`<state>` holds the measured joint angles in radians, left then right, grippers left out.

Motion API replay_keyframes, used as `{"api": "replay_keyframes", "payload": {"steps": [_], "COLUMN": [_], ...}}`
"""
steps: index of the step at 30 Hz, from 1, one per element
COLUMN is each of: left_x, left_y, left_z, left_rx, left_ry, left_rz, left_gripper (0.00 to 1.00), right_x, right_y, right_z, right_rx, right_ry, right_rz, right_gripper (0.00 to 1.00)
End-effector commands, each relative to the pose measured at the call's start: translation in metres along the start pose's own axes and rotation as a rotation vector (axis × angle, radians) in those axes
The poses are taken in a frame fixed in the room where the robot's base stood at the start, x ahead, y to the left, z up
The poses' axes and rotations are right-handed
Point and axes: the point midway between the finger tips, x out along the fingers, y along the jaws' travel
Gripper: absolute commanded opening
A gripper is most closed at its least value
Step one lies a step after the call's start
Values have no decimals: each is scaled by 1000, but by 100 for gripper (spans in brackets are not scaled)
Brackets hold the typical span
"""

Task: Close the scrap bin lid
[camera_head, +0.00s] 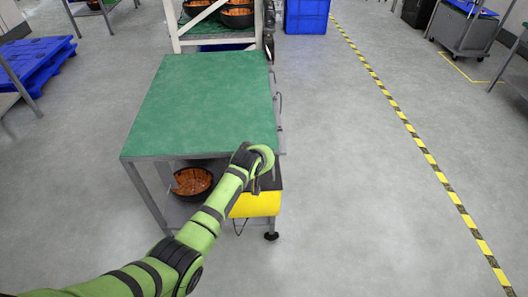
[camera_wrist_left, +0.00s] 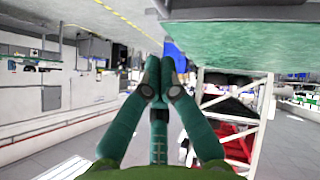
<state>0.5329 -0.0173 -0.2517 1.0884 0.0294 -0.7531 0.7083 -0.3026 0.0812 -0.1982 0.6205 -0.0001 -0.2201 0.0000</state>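The scrap bin (camera_head: 256,205) is yellow and sits at the front right corner of the green-topped table, below tabletop height. A dark panel (camera_head: 271,179), which looks like its lid, shows at the bin's top. My forearm and wrist cover part of it, and I cannot tell how far it stands open. My left arm reaches in from the lower left, with its wrist over the table corner just above the bin. In the left wrist view my left gripper (camera_wrist_left: 159,76) has its fingers together with nothing seen between them. My right gripper is in neither view.
The green tabletop (camera_head: 205,100) is bare. A black bowl-like basket (camera_head: 192,182) with orange contents sits on the shelf below. A white-framed rack (camera_head: 215,42) and blue bin (camera_head: 306,15) stand behind. The floor to the right is clear up to the yellow-black line (camera_head: 428,157).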

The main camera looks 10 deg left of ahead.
Motion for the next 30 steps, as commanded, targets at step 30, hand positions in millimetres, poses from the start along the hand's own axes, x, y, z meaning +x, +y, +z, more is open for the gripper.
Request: {"api": "replay_keyframes", "payload": {"steps": [30], "left_x": [-50], "left_y": [-26], "left_z": [50], "left_rx": [54], "left_ry": [-64], "left_rz": [-46], "left_gripper": [0], "right_x": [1], "right_y": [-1], "right_z": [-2], "right_rx": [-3], "right_ry": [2], "right_rz": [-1], "right_gripper": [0]}}
